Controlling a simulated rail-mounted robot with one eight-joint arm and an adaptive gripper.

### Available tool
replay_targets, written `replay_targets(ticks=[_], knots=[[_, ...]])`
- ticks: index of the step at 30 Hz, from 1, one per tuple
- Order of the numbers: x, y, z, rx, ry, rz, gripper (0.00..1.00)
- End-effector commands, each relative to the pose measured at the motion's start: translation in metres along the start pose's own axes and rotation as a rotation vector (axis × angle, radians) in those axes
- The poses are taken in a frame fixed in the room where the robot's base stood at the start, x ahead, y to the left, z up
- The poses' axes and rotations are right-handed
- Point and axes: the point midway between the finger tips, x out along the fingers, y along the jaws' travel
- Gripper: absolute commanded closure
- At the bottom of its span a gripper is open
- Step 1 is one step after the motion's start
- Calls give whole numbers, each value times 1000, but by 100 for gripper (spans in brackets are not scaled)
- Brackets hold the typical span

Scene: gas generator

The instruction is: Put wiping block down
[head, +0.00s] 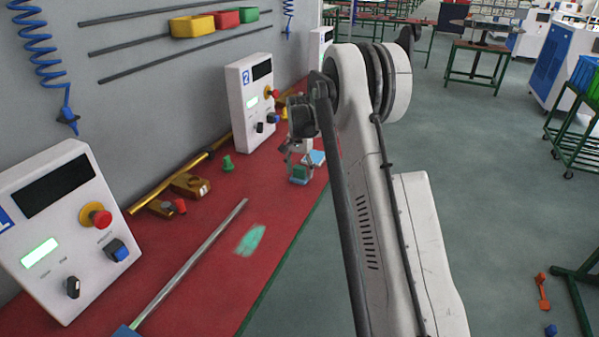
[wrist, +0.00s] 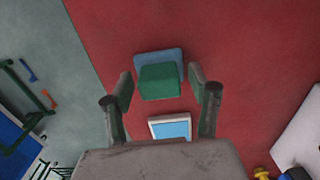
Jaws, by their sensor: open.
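The wiping block, green with a blue part, sits on the red tabletop. It shows in the wrist view (wrist: 160,83) between and just beyond the fingertips, and small in the head view (head: 299,176). My gripper (wrist: 162,90) is open, with one finger on each side of the block and visible gaps to both. In the head view my gripper (head: 297,155) is over the block, pointing down at the table's right edge. Whether the block rests fully flat is hard to tell.
A white-framed light-blue item (head: 314,158) lies close to the block. White control boxes (head: 251,100) stand along the wall. A metal rod (head: 190,265), a green patch (head: 250,239) and a green piece (head: 228,163) are on the red table (head: 215,285). Floor lies right.

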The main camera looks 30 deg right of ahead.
Motion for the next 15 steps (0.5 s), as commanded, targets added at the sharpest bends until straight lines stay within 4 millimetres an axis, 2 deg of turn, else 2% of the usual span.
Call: replay_targets(ticks=[15], knots=[[-95,0,0,0,0,0,45]])
